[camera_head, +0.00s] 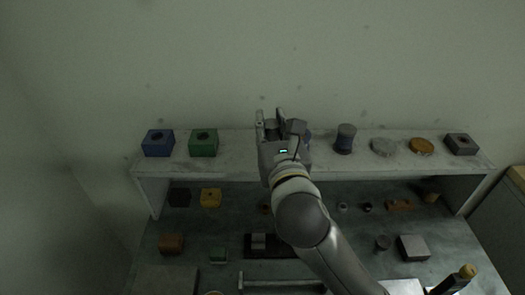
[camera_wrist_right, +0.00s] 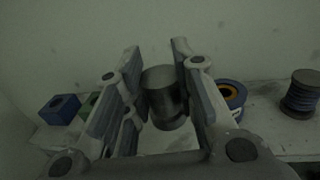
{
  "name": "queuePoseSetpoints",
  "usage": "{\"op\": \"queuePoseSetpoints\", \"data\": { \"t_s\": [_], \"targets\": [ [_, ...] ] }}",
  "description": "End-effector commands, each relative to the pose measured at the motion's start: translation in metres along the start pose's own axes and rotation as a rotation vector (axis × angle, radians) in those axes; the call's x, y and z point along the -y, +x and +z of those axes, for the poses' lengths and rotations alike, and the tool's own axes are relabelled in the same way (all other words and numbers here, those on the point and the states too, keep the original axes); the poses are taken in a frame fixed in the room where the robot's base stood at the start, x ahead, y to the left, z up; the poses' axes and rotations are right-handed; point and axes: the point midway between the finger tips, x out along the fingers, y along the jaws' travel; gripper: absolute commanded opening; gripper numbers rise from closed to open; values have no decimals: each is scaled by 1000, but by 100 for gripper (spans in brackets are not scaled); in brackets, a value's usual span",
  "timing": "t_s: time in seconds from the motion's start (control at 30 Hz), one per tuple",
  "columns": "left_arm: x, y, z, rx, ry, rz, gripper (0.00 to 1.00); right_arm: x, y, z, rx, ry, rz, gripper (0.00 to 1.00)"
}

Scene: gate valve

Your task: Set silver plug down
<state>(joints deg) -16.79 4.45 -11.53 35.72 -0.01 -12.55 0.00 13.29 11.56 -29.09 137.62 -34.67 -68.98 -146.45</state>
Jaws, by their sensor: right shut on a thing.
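The silver plug (camera_wrist_right: 163,96) is a short grey cylinder, upright between the fingers of my right gripper (camera_wrist_right: 158,85) in the right wrist view. In the head view, my right gripper (camera_head: 271,122) is over the middle of the raised shelf (camera_head: 232,166), shut on the plug (camera_head: 271,129). The fingers hide part of the plug's sides. I cannot tell whether its underside touches the shelf. My left gripper is not in view.
On the shelf, a blue block (camera_head: 158,143) and green block (camera_head: 204,143) stand left. A blue ring (camera_wrist_right: 231,95) is close right of the gripper. A dark spool (camera_head: 345,139), grey disc (camera_head: 382,147), orange disc (camera_head: 421,146) and dark block (camera_head: 460,144) stand farther right.

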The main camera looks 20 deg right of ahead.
Motion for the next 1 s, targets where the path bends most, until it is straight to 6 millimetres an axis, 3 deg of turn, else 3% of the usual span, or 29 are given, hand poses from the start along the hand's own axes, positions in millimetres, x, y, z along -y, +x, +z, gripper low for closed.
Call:
{"op": "queuePoseSetpoints", "data": {
  "t_s": [0.1, 0.2, 0.37, 0.53, 0.77, 1.0],
  "targets": [
    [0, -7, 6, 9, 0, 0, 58, -2, 28, -12, 0, 0, -3, 0],
    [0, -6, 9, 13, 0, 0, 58, -4, 43, -33, -1, 0, -2, 0],
    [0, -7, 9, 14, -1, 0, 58, -6, 60, -52, 4, 1, -1, 0],
    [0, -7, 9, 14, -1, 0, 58, -7, 69, -62, 5, 3, -1, 0],
    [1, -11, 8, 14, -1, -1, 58, -8, 70, -92, 2, 4, 0, 0],
    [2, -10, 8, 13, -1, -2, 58, -8, 71, -95, 7, 1, 0, 0]
  ]
}}
